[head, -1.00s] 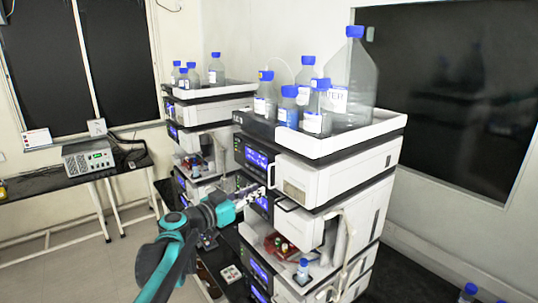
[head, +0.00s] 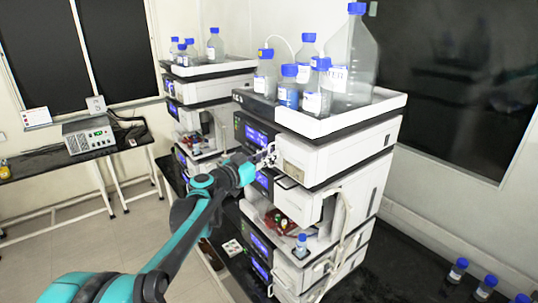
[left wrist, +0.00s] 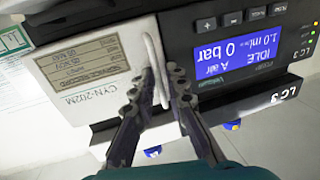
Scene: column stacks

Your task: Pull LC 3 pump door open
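The LC 3 pump door (head: 312,160) is the white front panel just below the top tray of the nearer stack, and it looks closed. It shows upside down in the left wrist view (left wrist: 112,52), beside a blue screen (left wrist: 243,53) reading IDLE and 0 bar, with an LC 3 label. Its white bar handle (left wrist: 149,48) stands upright between the two fingers of my left gripper (left wrist: 161,76). The fingers are close together on either side of the handle. I cannot tell whether both touch it. My right gripper is not in view.
Several blue-capped bottles (head: 289,88) stand in the tray (head: 330,124) above the door. A second stack (head: 210,85) stands behind on the left. More bottles (head: 458,268) stand on the dark bench at the lower right. A side table (head: 50,162) is at the far left.

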